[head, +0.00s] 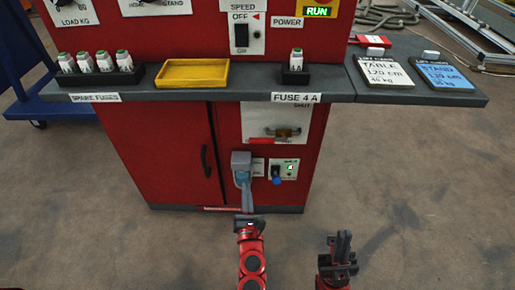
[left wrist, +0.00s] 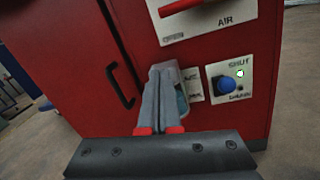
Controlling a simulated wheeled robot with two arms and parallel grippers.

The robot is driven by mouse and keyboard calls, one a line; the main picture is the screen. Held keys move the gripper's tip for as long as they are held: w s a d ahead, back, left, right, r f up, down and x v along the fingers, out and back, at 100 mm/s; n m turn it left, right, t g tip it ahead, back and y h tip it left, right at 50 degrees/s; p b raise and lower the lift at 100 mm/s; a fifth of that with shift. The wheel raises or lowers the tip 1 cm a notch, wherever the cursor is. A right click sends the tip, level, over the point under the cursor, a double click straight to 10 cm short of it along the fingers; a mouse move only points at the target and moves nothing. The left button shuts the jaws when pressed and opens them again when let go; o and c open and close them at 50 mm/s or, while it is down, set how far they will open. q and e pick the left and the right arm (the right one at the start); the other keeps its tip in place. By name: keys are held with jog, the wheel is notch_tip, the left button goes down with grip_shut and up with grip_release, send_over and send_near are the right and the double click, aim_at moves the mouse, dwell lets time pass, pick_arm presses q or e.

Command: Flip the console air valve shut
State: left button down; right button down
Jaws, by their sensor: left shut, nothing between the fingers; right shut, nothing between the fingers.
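The air valve panel (head: 272,122) is a white plate on the lower front of the red console. Its red handle (head: 262,140) lies roughly level, reaching left from the brass valve body (head: 285,132). In the left wrist view, the handle (left wrist: 180,6) is cut off by the top edge, with "OPEN" below its left end. My left gripper (head: 243,178) is shut and empty, below and left of the handle and apart from it. It overlaps a grey-blue box (head: 240,158) in view; contact cannot be told. My right gripper (head: 341,236) is shut and empty, low in front of the console.
A blue knob (head: 276,181) with a green light sits beside the box, below the valve. A dark shelf (head: 200,96) juts out above, carrying a yellow tray (head: 193,74), white fuses and cards. A black cabinet handle (head: 206,160) is left. Floor right of the console is clear.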

aim_at(267, 141)
pick_arm(q)
jog(key=d+h, duration=0.1)
jog(key=d, duration=0.1)
jog(key=d+n+h, duration=0.1)
jog(key=d, duration=0.1)
jog(key=shift+w+r, duration=0.2)
jog(key=w+r+p, duration=0.2)
jog(key=w+r, duration=0.2)
jog(key=w, duration=0.6)
jog(key=shift+w+r, duration=0.2)
jog(key=shift+w, duration=0.2)
